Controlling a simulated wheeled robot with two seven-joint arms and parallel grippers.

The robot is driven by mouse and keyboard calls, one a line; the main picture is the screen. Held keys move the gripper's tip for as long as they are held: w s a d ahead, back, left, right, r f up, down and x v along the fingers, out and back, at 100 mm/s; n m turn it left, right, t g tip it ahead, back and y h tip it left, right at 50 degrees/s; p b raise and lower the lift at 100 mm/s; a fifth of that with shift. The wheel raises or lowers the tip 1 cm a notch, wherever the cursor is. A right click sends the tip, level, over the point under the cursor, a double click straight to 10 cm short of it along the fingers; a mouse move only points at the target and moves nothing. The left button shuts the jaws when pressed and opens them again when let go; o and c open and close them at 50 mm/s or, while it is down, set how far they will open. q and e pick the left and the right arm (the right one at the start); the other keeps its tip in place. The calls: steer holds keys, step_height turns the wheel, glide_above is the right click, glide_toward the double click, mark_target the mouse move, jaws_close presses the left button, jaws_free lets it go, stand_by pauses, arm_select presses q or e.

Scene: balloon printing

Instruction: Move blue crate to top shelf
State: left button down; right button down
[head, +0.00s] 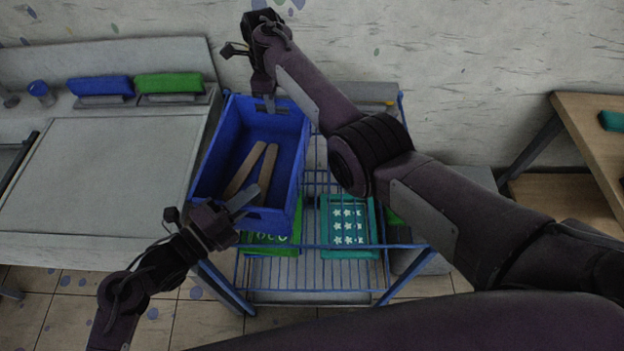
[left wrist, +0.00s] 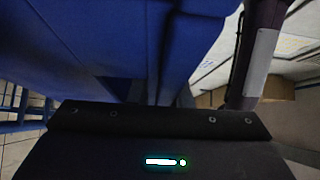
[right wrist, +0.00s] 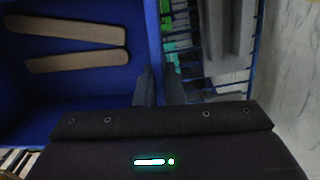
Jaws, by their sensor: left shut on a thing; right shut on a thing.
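The blue crate (head: 212,160) is held up over the left part of a blue wire shelf rack, tilted in the head view, with two flat brown wooden pieces (head: 256,172) inside. My left gripper (head: 245,203) is shut on the crate's near wall. My right gripper (head: 269,106) is shut on the far wall. In the right wrist view the fingers (right wrist: 158,88) straddle the crate's wall, beside the wooden pieces. In the left wrist view the crate's blue surface (left wrist: 110,45) fills much of the picture and the fingertips are hard to make out. The rack's upper wire shelf (head: 318,187) shows to the right of the crate.
A green stencil frame with stars (head: 347,226) and another green one (head: 272,238) lie in the rack. A grey worktable (head: 95,180) with blue and green pads stands left. A wooden table (head: 590,140) stands right. My right arm crosses above the rack.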

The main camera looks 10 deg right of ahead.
arm_select(q)
steer(key=c, duration=1.3)
jaws_free()
arm_select(e)
steer(key=c, duration=1.5)
jaws_free()
arm_select(q)
steer(key=shift+a, duration=0.1)
arm_select(e)
steer(key=shift+r, duration=0.15)
arm_select(q)
steer(key=v, duration=1.2)
arm_select(e)
step_height(320, 180, up, 12)
steer(key=shift+f, duration=0.2)
